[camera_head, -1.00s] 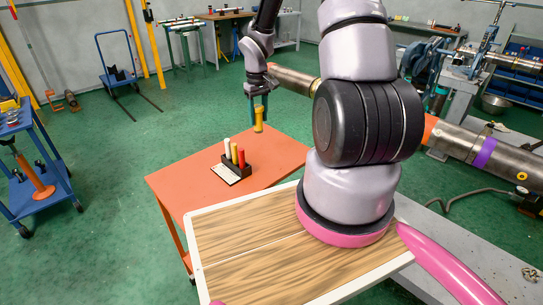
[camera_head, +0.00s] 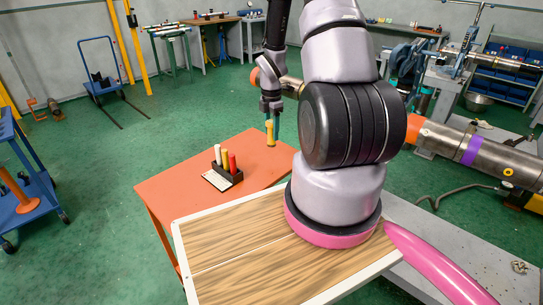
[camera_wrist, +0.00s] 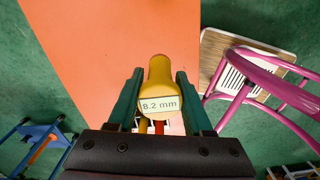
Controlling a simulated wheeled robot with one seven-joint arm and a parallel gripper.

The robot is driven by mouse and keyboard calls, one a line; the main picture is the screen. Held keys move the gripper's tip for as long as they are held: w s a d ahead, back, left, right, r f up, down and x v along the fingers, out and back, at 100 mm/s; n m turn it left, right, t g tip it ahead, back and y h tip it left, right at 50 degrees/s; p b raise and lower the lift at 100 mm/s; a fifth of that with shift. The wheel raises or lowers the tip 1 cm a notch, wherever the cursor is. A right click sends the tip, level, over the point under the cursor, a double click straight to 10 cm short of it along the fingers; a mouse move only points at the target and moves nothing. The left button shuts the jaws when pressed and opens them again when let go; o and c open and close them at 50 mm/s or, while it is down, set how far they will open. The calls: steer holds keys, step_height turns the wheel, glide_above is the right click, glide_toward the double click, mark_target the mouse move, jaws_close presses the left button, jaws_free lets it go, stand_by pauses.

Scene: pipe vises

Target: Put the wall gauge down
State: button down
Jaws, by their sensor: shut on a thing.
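The wall gauge (camera_head: 270,133) is a small yellow rod, held upright between the green fingers of my gripper (camera_head: 272,122). In the wrist view its rounded yellow body (camera_wrist: 160,72) and a white label reading 8.2 mm (camera_wrist: 159,104) show. My gripper (camera_wrist: 160,80) is shut on it, one finger on each side. In the head view the gauge appears over the far right part of the orange table (camera_head: 170,190). I cannot tell whether its lower end touches the table.
A black rack (camera_head: 232,176) with white, yellow and red upright pieces and a white card stands on the orange table, left of the gauge. The table's front left is clear. A wood-topped surface (camera_head: 235,250) adjoins in front. A large pipe (camera_head: 490,150) lies at right.

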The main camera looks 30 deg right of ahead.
mark_target(271, 122)
step_height(271, 122, down, 8)
steer(key=shift+r, duration=0.15)
stand_by(0.4)
steer(key=shift+c, duration=1.6)
jaws_free()
